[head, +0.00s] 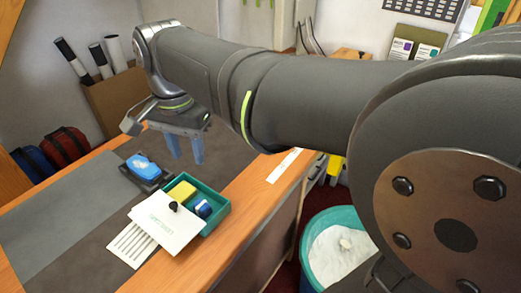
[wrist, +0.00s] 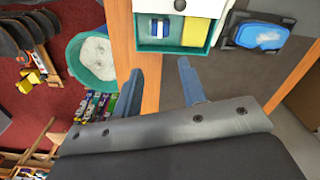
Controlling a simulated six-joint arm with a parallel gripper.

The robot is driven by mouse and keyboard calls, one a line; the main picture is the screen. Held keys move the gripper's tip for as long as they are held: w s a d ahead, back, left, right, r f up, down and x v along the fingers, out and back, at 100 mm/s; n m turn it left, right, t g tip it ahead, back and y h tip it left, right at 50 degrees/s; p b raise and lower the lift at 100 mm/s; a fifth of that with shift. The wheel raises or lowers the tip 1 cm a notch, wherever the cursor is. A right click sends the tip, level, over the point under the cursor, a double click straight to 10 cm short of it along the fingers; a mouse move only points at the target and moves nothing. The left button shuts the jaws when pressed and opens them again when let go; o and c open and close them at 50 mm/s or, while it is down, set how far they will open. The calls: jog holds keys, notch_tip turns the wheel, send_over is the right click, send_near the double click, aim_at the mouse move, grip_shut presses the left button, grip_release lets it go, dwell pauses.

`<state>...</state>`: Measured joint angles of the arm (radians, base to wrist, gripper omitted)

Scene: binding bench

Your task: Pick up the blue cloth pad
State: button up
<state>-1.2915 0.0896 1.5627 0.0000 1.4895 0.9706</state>
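A bright blue pad (head: 143,165), which looks like the blue cloth pad, lies on a dark base on the bench. In the wrist view the blue pad (wrist: 257,37) is at the upper right, right of my fingers. My gripper (head: 187,158) hangs above the bench, to the right of the pad in the head view and apart from it. Its two blue-grey fingers are spread with nothing between them; the gripper also shows in the wrist view (wrist: 160,66).
A teal tray (head: 216,221) holds a yellow block (head: 181,192) and a blue-and-white item (head: 203,208). A white lid (head: 165,222) with a black knob leans at its front. A teal bin (head: 309,256) stands off the bench's right edge. The grey mat (head: 60,225) has bare room.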

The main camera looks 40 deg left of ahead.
aim_at(200, 204)
jog(key=f+n, duration=0.4)
jog(key=f, duration=0.1)
jog(key=f+n, duration=0.5)
jog(key=f, duration=0.1)
jog(key=f+n, duration=0.5)
jog(key=f, duration=0.1)
jog(key=shift+a+f, duration=0.1)
jog(key=shift+a, duration=0.1)
jog(key=c, duration=0.8)
